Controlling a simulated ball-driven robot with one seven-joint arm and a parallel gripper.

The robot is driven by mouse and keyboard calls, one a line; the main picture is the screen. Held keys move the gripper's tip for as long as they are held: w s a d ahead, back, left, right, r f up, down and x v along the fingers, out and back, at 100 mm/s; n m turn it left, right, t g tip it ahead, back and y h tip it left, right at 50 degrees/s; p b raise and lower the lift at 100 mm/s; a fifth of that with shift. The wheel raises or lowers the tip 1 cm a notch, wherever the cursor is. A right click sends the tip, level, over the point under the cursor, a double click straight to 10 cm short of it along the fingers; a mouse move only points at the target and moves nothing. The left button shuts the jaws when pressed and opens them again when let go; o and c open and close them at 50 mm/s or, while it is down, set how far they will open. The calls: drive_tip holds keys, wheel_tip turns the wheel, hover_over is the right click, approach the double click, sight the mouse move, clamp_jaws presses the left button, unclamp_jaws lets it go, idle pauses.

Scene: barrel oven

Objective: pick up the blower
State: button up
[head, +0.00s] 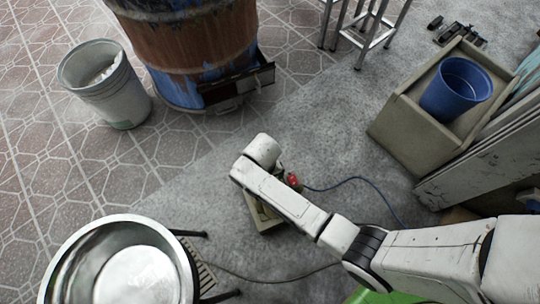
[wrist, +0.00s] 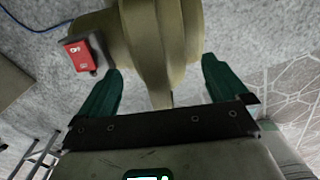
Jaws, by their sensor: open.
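The blower is a rounded olive-tan housing (wrist: 165,30) with a red switch box (wrist: 82,56) on its left side in the wrist view. In the head view the blower (head: 262,219) sits on the grey floor, mostly hidden under my arm, with its red switch showing beside the arm. My gripper (wrist: 162,70) is open, its two dark green fingers on either side of a narrow, tapering part of the blower. I cannot tell whether either finger touches it. The gripper is hidden behind my arm in the head view.
A cable (head: 345,181) runs right from the blower across the floor. A metal basin (head: 60,262) stands front left. A bin (head: 125,104) and the rusty barrel oven (head: 190,45) stand behind. A box (head: 400,130) holding a blue bucket (head: 450,95) is at right.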

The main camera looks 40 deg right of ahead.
drive_tip(key=shift+c, duration=0.4)
drive_tip(key=c, duration=1.3)
drive_tip(key=shift+w+r, duration=0.3)
drive_tip(key=shift+c, duration=0.9)
